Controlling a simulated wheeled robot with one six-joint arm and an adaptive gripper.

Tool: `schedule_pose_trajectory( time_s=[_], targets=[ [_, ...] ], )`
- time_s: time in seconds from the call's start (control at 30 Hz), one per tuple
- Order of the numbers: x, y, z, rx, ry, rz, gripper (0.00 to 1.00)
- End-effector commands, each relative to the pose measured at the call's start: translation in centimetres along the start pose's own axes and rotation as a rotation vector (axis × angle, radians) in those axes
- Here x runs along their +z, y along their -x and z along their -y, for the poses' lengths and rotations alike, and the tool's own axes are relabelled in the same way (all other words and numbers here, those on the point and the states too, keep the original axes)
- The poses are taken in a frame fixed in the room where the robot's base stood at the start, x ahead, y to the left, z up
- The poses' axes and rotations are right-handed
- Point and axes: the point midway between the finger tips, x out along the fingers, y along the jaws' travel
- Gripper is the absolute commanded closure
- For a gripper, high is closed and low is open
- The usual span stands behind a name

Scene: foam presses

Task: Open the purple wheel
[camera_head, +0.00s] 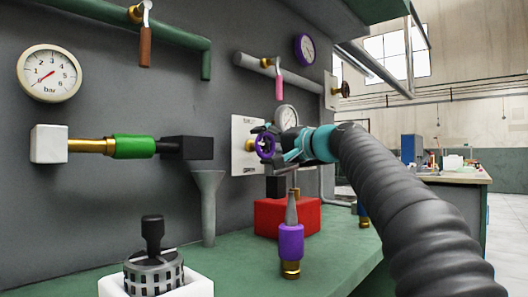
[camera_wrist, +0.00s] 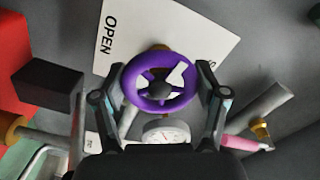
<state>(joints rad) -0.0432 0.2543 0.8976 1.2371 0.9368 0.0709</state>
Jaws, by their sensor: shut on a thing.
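The purple wheel (camera_head: 265,145) sits on a brass stem in front of a white plate (camera_head: 243,132) on the grey wall. It also shows in the wrist view (camera_wrist: 161,98), with the word OPEN on the plate (camera_wrist: 150,25) behind it. My gripper (camera_head: 266,146) reaches it from the right. In the wrist view my two fingers (camera_wrist: 161,90) stand on either side of the wheel's rim, shut on it. Part of the plate's lettering is hidden behind the wheel and the right finger.
A pressure gauge (camera_head: 286,118) is close behind my gripper. A red block with a black top (camera_head: 275,216) and a purple-and-brass nozzle (camera_head: 291,243) stand below on the green bench. A pink-handled valve (camera_head: 279,86) hangs above. The front right of the bench (camera_head: 330,265) is clear.

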Motion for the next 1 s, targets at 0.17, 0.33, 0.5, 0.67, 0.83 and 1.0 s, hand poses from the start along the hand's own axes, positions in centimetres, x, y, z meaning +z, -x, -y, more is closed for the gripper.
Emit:
schedule_pose_trajectory(
  time_s=[0.17,0.33,0.5,0.67,0.83,1.0],
  targets=[
    [0.03,-0.03,-0.05,-0.001,0.077,-0.001,0.62],
    [0.01,-0.02,0.01,-0.001,0.117,-0.001,0.62],
    [-0.01,-0.02,0.06,-0.001,0.130,-0.001,0.62],
    [-0.02,-0.02,0.08,-0.001,0.132,-0.001,0.62],
    [-0.02,-0.02,0.09,-0.001,0.131,-0.001,0.62],
    [-0.02,-0.01,0.06,-0.001,0.131,-0.001,0.01]
  ],
)
